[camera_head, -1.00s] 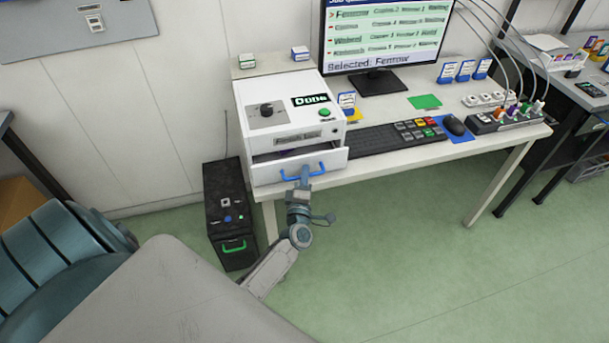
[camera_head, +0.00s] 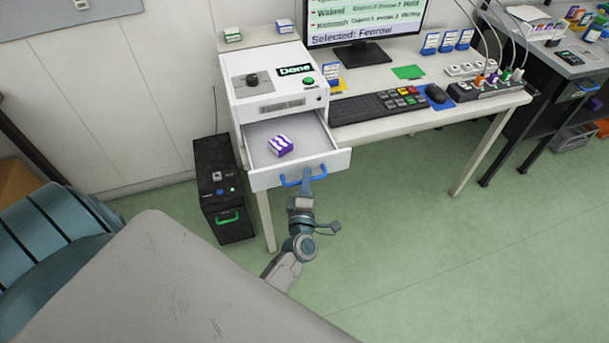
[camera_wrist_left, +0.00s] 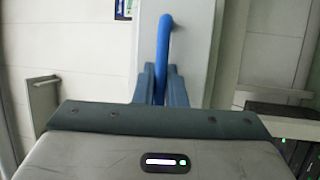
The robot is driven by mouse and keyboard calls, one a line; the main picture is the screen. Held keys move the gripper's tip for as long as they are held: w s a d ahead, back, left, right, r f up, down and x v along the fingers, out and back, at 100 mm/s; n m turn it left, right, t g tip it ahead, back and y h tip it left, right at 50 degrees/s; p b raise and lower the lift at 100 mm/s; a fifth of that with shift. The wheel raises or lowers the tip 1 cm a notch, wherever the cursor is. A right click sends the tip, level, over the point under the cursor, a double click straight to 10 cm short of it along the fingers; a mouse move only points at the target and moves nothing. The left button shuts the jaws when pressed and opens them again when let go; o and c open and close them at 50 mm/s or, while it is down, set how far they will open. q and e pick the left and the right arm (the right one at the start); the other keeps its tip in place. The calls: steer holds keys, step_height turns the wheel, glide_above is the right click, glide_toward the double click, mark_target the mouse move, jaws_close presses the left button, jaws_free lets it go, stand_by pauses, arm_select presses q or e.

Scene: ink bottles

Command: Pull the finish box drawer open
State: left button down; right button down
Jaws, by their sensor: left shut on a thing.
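The finish box (camera_head: 272,86) is a white cabinet on the desk, with a black knob, a "Done" label and a green button on top. My left gripper (camera_head: 306,176) is shut on the drawer's blue handle (camera_head: 289,183). In the left wrist view the blue handle (camera_wrist_left: 165,42) stands between the two fingers (camera_wrist_left: 160,85). My right gripper is not in view.
A black cabinet (camera_head: 224,186) with a green handle stands on the floor left of the desk. A keyboard (camera_head: 372,107), mouse and monitor are on the desk (camera_head: 420,118) to the right. The green floor in front is clear.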

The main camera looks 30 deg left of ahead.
arm_select(q)
steer(key=c, duration=1.8)
jaws_free()
steer(key=shift+o, duration=0.2)
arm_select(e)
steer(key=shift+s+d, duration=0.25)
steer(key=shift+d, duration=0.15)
